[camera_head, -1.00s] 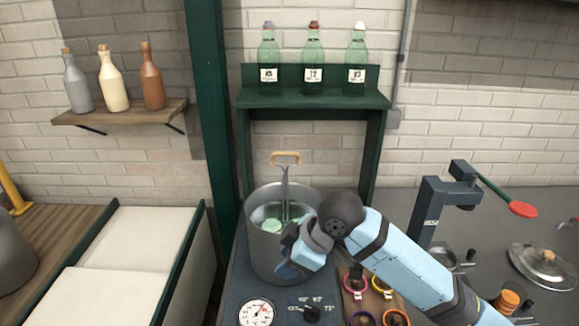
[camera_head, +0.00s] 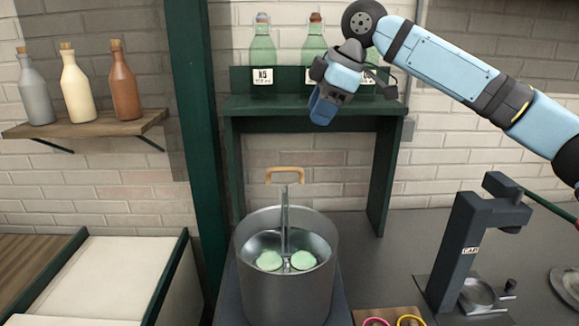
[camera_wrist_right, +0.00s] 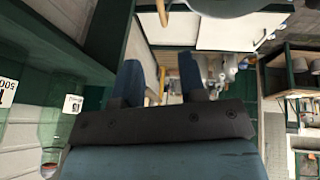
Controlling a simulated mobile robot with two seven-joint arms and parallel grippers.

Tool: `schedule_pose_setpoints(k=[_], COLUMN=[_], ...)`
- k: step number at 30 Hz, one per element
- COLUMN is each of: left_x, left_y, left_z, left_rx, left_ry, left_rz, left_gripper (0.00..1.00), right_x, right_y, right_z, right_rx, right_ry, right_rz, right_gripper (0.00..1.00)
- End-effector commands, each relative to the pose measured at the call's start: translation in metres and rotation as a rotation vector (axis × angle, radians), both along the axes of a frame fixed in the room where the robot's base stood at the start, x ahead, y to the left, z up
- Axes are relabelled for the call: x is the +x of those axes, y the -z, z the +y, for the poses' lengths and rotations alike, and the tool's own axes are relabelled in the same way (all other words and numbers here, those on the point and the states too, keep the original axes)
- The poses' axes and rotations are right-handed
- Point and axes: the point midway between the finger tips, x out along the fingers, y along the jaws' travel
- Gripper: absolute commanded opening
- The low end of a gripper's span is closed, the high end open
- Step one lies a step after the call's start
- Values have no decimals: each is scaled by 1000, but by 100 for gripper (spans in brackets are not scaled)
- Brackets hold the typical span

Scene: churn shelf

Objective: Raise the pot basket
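A grey metal pot (camera_head: 287,285) stands below the green shelf in the head view. Inside it is the pot basket (camera_head: 286,240), with a vertical rod and an orange-tan loop handle (camera_head: 285,171) above the rim. Two pale green discs lie in it. My right gripper (camera_head: 322,108) is raised in front of the shelf, above and right of the handle and apart from it. In the right wrist view its two blue fingers (camera_wrist_right: 162,82) stand apart with nothing held between them. My left gripper is not in view.
The green shelf (camera_head: 240,105) carries green bottles (camera_head: 263,45), partly hidden by my right arm. A dark stand (camera_head: 465,235) rises at the right. A wooden wall shelf (camera_head: 85,125) with three bottles is at the left. The grey counter behind the pot is clear.

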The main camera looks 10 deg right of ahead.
Motion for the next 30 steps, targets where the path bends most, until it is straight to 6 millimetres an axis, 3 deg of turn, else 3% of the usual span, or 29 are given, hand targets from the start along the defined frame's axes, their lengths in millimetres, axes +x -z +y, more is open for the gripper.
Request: schedule_pose_setpoints(k=[5,19,24,30], left_x=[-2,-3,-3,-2], left_y=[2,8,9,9], left_z=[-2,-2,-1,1], left_rx=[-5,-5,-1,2], left_ry=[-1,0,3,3], left_rz=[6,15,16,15], left_gripper=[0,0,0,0], right_x=[4,27,32,34], right_y=[15,100,117,123], right_z=[5,38,44,46], right_rx=[-1,-1,0,0], right_ry=[0,-1,0,-1], right_rz=[1,0,0,-1], right_gripper=[38,38,38,38])
